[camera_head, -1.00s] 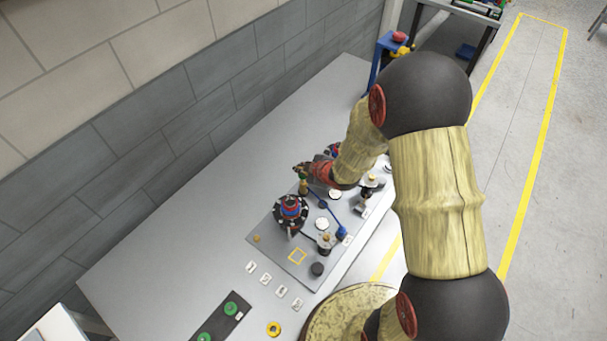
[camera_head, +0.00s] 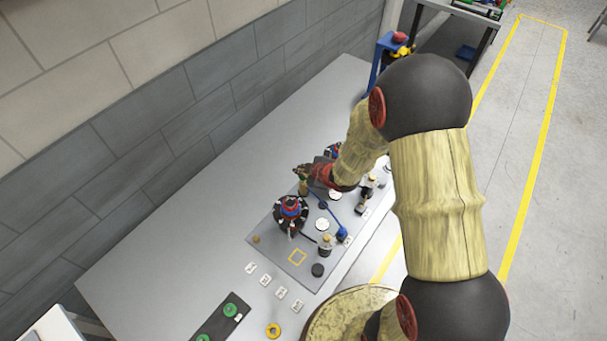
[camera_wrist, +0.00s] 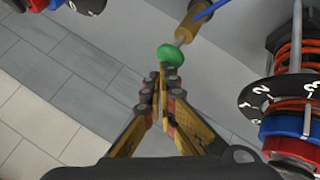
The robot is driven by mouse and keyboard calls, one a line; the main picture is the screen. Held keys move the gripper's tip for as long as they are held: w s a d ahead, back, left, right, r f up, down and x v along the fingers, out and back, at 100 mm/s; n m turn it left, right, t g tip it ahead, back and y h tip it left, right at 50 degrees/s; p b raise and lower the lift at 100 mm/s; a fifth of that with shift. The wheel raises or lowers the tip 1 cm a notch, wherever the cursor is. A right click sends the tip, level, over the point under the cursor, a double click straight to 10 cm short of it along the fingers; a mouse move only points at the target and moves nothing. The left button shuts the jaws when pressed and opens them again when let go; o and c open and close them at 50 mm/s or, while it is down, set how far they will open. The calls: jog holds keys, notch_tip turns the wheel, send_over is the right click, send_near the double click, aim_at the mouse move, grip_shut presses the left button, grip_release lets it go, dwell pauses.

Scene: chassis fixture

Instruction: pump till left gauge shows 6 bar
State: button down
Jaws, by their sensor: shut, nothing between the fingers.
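My gripper (camera_wrist: 163,78) is shut and empty. Its tips overlap the lower edge of a green round knob (camera_wrist: 172,55) in the wrist view; I cannot tell whether they touch. A brass cylinder (camera_wrist: 192,22) with a blue rod is just beyond the knob. In the head view my gripper (camera_head: 303,170) is just above the brass cylinder (camera_head: 303,187), and the blue lever (camera_head: 328,212) runs down right from there. The left ring-stacked device (camera_head: 290,210) has a black numbered disc; another (camera_head: 334,152) stands behind my gripper. I cannot read any pressure.
The grey base panel (camera_head: 268,249) also bears a white disc (camera_head: 322,224), a brass post (camera_head: 326,244) and a black knob (camera_head: 318,270). Labels, a yellow ring (camera_head: 273,330) and a dark strip with green discs lie in front. The tabletop left is clear.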

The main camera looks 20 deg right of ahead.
jog(key=shift+f+b, duration=0.95)
jog(key=shift+f, duration=0.1)
dwell(0.8)
jog(key=shift+r, duration=0.1)
jog(key=shift+r+p, duration=1.25)
jog(key=shift+r, duration=0.4)
jog(key=shift+r+p, duration=2)
jog(key=shift+r, duration=0.55)
jog(key=shift+f, duration=0.1)
